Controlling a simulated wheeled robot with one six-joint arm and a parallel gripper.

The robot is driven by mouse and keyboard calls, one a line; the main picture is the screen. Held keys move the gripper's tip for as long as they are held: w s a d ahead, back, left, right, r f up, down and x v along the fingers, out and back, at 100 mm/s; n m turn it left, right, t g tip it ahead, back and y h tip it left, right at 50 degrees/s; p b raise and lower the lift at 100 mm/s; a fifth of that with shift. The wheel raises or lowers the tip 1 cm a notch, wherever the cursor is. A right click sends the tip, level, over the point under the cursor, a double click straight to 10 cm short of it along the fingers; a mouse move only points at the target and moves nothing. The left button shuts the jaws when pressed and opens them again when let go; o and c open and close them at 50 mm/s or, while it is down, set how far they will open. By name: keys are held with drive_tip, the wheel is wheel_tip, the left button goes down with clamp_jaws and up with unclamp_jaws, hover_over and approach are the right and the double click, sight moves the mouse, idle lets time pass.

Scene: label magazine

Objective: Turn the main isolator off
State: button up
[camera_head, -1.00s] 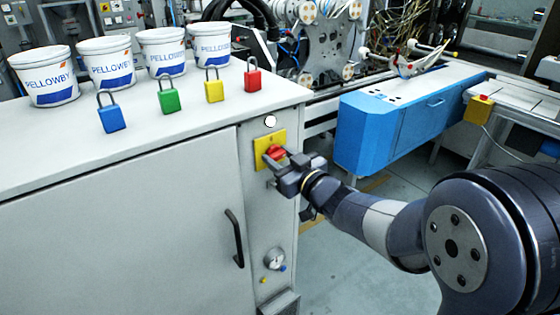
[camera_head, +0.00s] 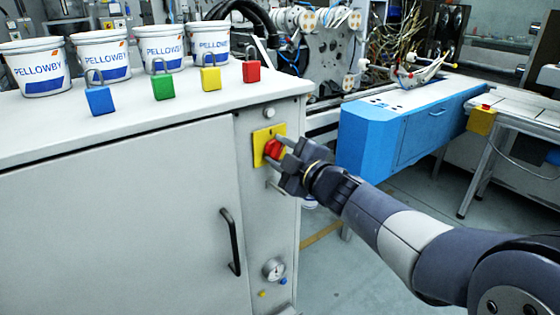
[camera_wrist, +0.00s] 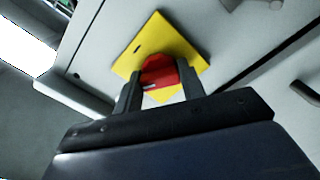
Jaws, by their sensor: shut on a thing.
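The main isolator is a red rotary handle (camera_head: 273,149) on a yellow plate (camera_head: 260,144), set high on the narrow front panel of the grey cabinet. My gripper (camera_head: 276,151) reaches it from the right and is shut on the red handle. In the wrist view the red handle (camera_wrist: 160,73) sits between the two dark fingers (camera_wrist: 161,88), with the yellow plate (camera_wrist: 190,52) behind it. The fingers and palm hide part of the handle and the lower plate. A small dark slot shows near one corner of the plate.
Blue (camera_head: 99,100), green (camera_head: 163,87), yellow (camera_head: 211,79) and red (camera_head: 251,71) padlocks stand on the cabinet top (camera_head: 150,118), before several white buckets. A black door handle (camera_head: 230,242) and a gauge (camera_head: 274,269) are below. A blue machine unit (camera_head: 365,140) stands to the right.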

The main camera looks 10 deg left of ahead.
drive_tip(key=n+b, duration=0.3)
drive_tip(key=n, duration=0.3)
drive_tip(key=shift+f, duration=0.1)
idle(0.5)
drive_tip(key=o, duration=1)
drive_tip(key=shift+s+d, duration=0.1)
drive_tip(key=v, duration=1)
drive_tip(key=shift+s+d+p, duration=0.2)
drive_tip(key=shift+p, duration=0.25)
